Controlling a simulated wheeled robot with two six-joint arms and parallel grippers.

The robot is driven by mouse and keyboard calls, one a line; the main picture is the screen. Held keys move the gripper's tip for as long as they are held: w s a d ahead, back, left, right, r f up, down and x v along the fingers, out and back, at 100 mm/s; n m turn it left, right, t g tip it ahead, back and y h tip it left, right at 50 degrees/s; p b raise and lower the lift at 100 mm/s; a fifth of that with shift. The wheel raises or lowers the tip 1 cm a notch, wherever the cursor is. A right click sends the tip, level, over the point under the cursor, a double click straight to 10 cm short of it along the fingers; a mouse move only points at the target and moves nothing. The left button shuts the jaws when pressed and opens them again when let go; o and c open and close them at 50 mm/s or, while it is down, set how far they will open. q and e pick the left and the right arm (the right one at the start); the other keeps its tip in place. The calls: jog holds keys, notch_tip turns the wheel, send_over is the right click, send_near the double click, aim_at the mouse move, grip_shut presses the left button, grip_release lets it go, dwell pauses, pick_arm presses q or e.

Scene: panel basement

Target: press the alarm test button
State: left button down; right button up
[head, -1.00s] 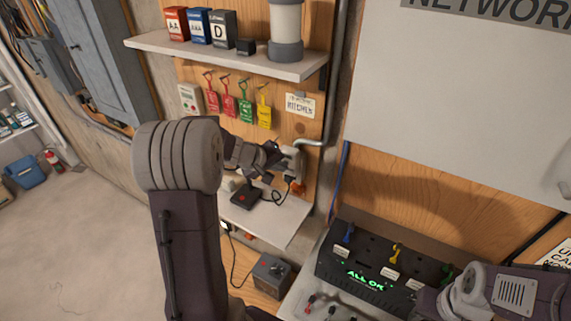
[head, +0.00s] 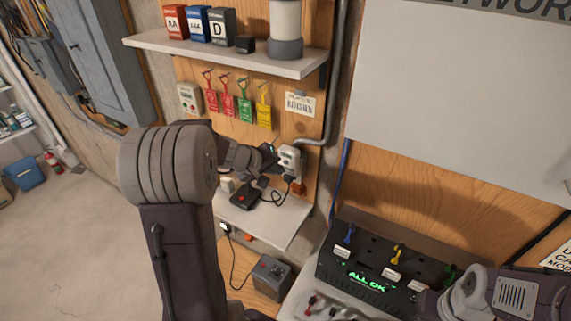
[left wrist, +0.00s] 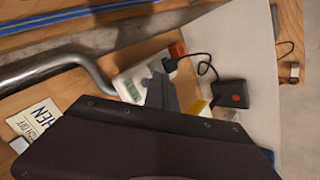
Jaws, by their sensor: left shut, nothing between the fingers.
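A white wall unit (head: 290,160) with a plug and black cord is mounted on the wooden board; it also shows in the left wrist view (left wrist: 130,87). A black box with a red button (head: 243,197) sits on the lower white shelf, and its red top shows in the left wrist view (left wrist: 236,98). I cannot read which one is the alarm. My left gripper (head: 272,157) is shut and empty, close beside the white unit; contact cannot be judged. In the left wrist view its grey finger (left wrist: 160,92) overlaps the unit's edge. My right gripper's fingers are not visible.
The upper shelf (head: 225,48) holds battery boxes and a canister. Coloured tags (head: 245,110) hang below it, beside a small white wall box (head: 189,98). A grey conduit (head: 337,90) runs right of the unit. A black "ALL OK" panel (head: 375,250) stands lower right.

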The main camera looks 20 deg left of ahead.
pick_arm(q)
jog(key=s+b, duration=0.1)
jog(key=s, duration=0.1)
jog(key=s+b, duration=0.1)
jog(key=s, duration=0.1)
jog(key=shift+s+a, duration=0.2)
jog(key=shift+s, duration=0.15)
dwell(0.6)
